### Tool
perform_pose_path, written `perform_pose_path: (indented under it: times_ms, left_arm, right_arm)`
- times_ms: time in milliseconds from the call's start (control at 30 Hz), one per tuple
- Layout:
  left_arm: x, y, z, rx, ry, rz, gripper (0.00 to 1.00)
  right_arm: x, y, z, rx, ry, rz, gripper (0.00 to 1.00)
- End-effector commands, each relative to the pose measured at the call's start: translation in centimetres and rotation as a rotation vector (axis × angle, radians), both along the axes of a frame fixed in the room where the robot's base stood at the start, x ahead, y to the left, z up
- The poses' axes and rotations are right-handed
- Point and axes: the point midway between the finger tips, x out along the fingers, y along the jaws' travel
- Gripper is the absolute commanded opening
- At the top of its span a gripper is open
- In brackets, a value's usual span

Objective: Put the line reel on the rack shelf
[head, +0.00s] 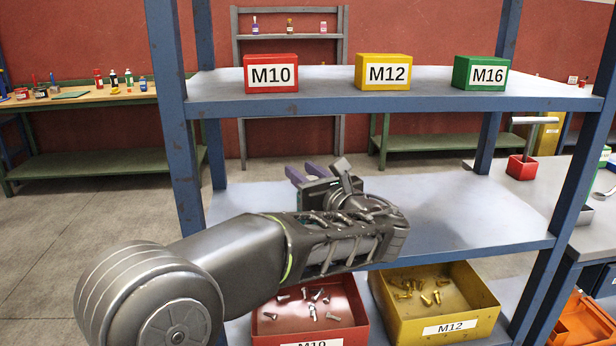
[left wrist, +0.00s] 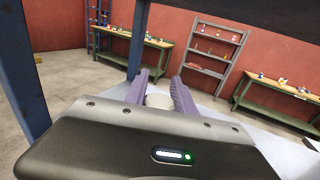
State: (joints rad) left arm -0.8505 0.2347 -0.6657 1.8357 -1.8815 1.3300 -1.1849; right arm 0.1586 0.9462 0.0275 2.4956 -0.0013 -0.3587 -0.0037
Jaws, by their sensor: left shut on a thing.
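The blue-framed rack has a grey middle shelf (head: 455,215) with a bare, clear surface. My left arm reaches in over this shelf. My left gripper (head: 308,172) points away from me, its purple fingertips showing past the wrist. In the left wrist view the purple fingers (left wrist: 160,92) are shut on a pale, rounded thing, the line reel (left wrist: 158,101). Most of the reel is hidden behind the gripper body, and the head view does not show it. I cannot tell whether it touches the shelf. My right gripper is not in view.
The upper shelf (head: 330,98) carries red M10 (head: 271,74), yellow M12 (head: 383,72) and green M16 (head: 480,73) boxes. Below are red (head: 335,328) and yellow (head: 430,305) bolt bins. A blue post (head: 172,110) stands close beside my arm.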

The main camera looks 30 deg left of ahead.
Motion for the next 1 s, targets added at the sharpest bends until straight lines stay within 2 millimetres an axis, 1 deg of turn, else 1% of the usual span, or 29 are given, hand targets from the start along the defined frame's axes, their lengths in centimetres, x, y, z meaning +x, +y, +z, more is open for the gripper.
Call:
perform_pose_path:
  times_ms: [33,167,300,400,500,633,933,1000]
  left_arm:
    - [0.5,1.2,0.0,0.002,-0.001,0.007,0.0]
    - [2.3,4.3,0.1,0.003,0.001,0.008,0.0]
    - [4.5,7.9,0.1,0.004,0.001,0.007,0.0]
    - [5.8,10.1,0.1,0.005,0.002,0.007,0.0]
    - [6.8,11.6,0.1,0.003,0.001,0.005,0.0]
    - [7.4,12.5,0.1,0.001,-0.001,0.003,0.0]
    - [7.4,12.6,0.0,0.0,0.0,0.002,0.0]
    - [7.6,12.9,0.0,0.0,0.0,0.002,0.0]
  right_arm:
    - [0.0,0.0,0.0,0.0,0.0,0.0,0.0]
    - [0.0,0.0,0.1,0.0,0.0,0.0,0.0]
    - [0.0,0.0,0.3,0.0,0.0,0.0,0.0]
    - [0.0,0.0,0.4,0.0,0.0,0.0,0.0]
    - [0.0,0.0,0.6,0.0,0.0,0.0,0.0]
    - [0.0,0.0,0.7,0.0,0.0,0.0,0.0]
    - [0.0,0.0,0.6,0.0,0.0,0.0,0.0]
    - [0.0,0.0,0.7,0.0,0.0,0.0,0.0]
